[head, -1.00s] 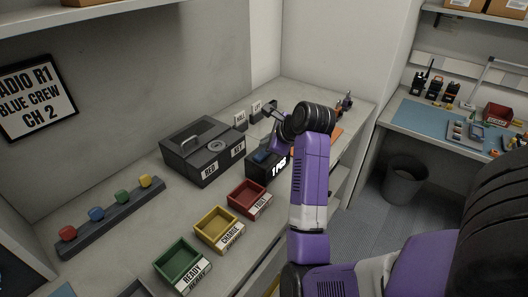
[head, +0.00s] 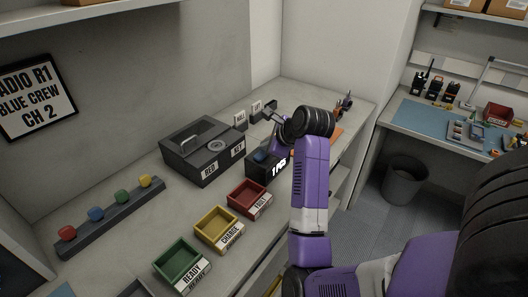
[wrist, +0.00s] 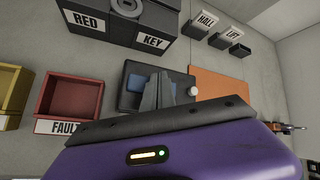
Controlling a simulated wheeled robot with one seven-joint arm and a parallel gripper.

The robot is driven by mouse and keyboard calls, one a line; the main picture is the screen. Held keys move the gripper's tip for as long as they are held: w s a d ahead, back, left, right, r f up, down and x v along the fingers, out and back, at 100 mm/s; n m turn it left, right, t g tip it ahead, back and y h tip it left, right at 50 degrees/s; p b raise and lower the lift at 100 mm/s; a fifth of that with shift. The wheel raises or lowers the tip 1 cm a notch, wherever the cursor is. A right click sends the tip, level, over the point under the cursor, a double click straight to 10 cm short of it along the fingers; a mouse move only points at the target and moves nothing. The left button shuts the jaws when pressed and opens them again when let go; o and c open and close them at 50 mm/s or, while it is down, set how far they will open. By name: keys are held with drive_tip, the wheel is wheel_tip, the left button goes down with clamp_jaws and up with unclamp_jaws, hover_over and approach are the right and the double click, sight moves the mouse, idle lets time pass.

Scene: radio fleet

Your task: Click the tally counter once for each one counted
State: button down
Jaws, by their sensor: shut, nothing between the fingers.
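A black boxy device with a blue top and a lit front display reading "1 PCS" (head: 272,167) sits on the bench beyond the red tray; I take it for the tally counter. In the wrist view its dark body and blue top (wrist: 133,84) lie behind my fingers, with a pale round knob (wrist: 193,90) at its right. My gripper (wrist: 157,88) is shut and empty, its fingertips over the device's top. I cannot tell whether they touch it. In the head view my purple hand (head: 279,137) is over the device, and the fingertips are hard to make out.
A black key box (head: 203,157) stands left of the device. Red (head: 249,197), yellow (head: 218,228) and green (head: 180,263) trays line the bench front. HALL and LIFT holders stand behind. An orange mat (wrist: 220,83) lies to the right.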

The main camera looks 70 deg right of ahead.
drive_tip(key=shift+f, duration=0.45)
idle(0.5)
drive_tip(key=shift+r, duration=0.15)
drive_tip(key=shift+r+p, duration=0.8)
drive_tip(key=shift+p, duration=0.05)
drive_tip(key=shift+r, duration=0.1)
wheel_tip(320, 180, up, 3)
drive_tip(key=p, duration=0.3)
drive_tip(key=shift+r+p, duration=0.55)
drive_tip(key=shift+r, duration=0.45)
drive_tip(key=shift+f, duration=0.1)
